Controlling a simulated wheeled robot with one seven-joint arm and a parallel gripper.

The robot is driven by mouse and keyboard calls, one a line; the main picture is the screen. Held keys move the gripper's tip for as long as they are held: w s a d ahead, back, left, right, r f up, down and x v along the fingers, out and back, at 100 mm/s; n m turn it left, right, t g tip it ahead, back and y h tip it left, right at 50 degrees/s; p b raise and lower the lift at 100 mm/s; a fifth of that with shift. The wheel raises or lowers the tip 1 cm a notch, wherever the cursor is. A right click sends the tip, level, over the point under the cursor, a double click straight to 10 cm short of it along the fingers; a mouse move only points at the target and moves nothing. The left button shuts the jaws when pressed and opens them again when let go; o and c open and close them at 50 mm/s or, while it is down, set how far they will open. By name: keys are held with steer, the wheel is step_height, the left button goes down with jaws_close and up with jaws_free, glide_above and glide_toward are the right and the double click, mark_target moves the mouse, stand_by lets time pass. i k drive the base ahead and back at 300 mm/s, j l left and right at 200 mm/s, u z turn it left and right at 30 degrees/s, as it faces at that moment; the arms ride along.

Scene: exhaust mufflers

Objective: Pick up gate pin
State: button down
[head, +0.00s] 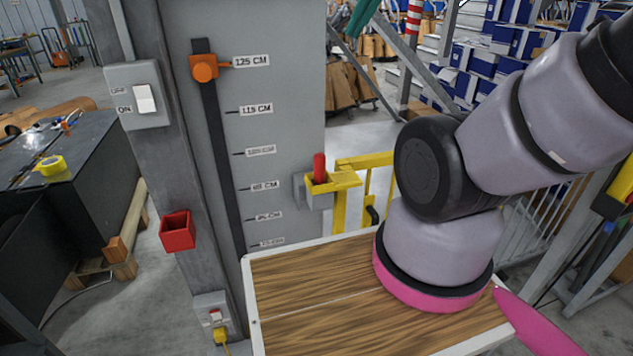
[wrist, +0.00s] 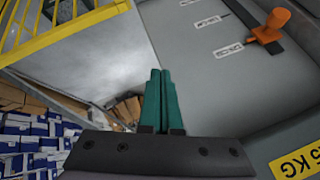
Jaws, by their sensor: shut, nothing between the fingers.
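The gate pin appears to be the red upright pin (head: 319,167) in the head view. It stands in a yellow bracket (head: 334,181) at the right edge of the grey panel, and its lower part is hidden. My gripper (wrist: 158,72) shows in the wrist view with its teal fingers shut together and empty. No red pin shows in the wrist view. A teal piece at the top edge of the head view matches my fingers' colour, well above the pin and apart from it.
The grey panel (head: 290,95) carries height labels and an orange slider (head: 204,69). A yellow gate (head: 364,162) stands beside it, also in the wrist view (wrist: 60,40). A wooden board (head: 320,305) lies in front. A red box (head: 177,231) hangs on the post.

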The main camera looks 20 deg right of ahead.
mark_target(319, 158)
steer(key=k+j+z, duration=0.3)
steer(key=k+j, duration=0.25)
steer(key=k+j+z, duration=0.3)
steer(key=k+j, duration=0.15)
steer(key=k, duration=0.2)
